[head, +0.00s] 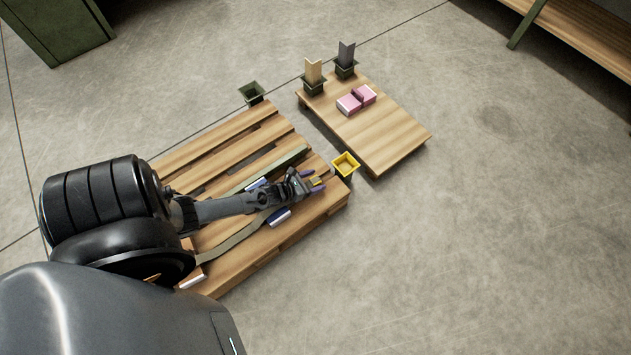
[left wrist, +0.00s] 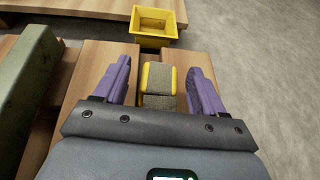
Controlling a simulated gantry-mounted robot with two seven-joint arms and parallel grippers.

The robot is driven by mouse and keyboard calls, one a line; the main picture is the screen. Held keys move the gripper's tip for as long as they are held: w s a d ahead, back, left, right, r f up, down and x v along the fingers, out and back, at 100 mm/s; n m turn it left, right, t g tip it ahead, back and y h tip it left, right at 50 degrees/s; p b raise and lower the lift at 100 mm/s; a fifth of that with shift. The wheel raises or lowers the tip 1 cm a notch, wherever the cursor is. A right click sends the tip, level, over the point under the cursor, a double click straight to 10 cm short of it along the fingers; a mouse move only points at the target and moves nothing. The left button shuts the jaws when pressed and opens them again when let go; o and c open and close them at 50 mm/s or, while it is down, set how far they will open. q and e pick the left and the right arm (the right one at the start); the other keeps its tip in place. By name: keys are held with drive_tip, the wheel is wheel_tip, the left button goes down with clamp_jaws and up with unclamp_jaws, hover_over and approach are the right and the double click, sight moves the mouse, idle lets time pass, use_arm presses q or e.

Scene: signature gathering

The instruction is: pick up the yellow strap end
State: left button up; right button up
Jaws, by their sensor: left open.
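The yellow strap end (left wrist: 158,78) is a grey-beige block with yellow edges on the pallet's wooden slats. It lies between the two purple fingers of my left gripper (left wrist: 160,85) in the left wrist view. The fingers are open with a gap on each side of it. In the head view, my left gripper (head: 316,183) is over the right end of the pallet (head: 262,258), with the yellow strap end (head: 316,181) partly hidden at its fingers. My right gripper is not in view.
A yellow open bin (head: 345,164) stands just past the pallet's end, also in the left wrist view (left wrist: 153,27). A low wooden table (head: 390,137) holds pink-and-white blocks (head: 356,100) and two upright plates in dark holders. Green straps (head: 237,236) cross the pallet. Open floor lies right.

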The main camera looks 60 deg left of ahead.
use_arm(q)
drive_tip(key=shift+w+f, duration=0.1)
drive_tip(key=shift+w, duration=0.15)
drive_tip(key=c, duration=1.1)
